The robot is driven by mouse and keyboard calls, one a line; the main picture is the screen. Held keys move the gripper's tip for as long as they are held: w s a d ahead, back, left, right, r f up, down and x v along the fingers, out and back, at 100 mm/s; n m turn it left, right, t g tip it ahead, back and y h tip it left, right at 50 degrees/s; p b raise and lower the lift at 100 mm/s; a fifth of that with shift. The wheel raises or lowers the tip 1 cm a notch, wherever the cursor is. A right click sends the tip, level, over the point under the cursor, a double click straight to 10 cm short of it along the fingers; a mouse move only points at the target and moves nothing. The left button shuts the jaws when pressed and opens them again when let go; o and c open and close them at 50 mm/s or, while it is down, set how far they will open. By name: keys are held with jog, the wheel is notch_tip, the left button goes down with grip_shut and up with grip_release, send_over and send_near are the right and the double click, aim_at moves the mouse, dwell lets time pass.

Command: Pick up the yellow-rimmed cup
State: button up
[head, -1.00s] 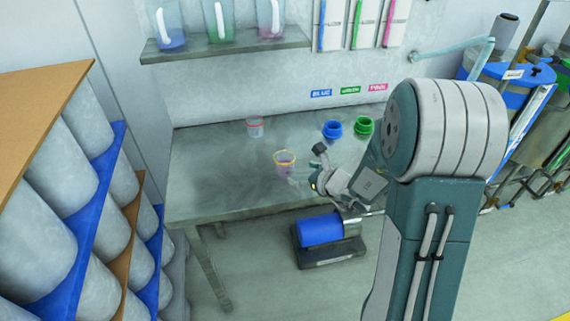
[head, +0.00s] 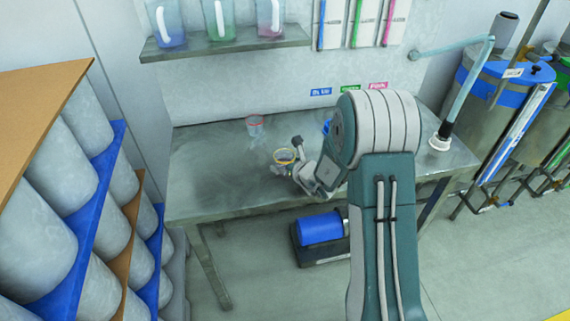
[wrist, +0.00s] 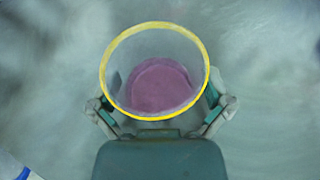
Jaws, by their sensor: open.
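The yellow-rimmed cup (head: 284,155) stands on the grey table near its front edge in the head view. In the wrist view the cup (wrist: 155,66) is clear-walled, with a bright yellow rim and a pinkish-purple bottom. My gripper (head: 284,170) is at the cup's near side, partly covering it in the head view. In the wrist view my gripper (wrist: 160,104) is open, with one finger on each side of the cup's lower part. I cannot tell whether the fingers touch the cup.
A red-rimmed cup (head: 255,124) stands farther back on the table (head: 215,180). A blue container (head: 326,128) is mostly hidden behind my arm. A shelf (head: 228,47) with several jugs hangs above. A blue roller device (head: 320,228) sits below the table. The table's left part is clear.

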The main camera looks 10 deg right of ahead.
jog(key=shift+w+a, duration=0.2)
jog(key=shift+a, duration=0.15)
jog(key=shift+d, duration=0.25)
jog(key=c, duration=1)
jog(key=shift+a, duration=0.1)
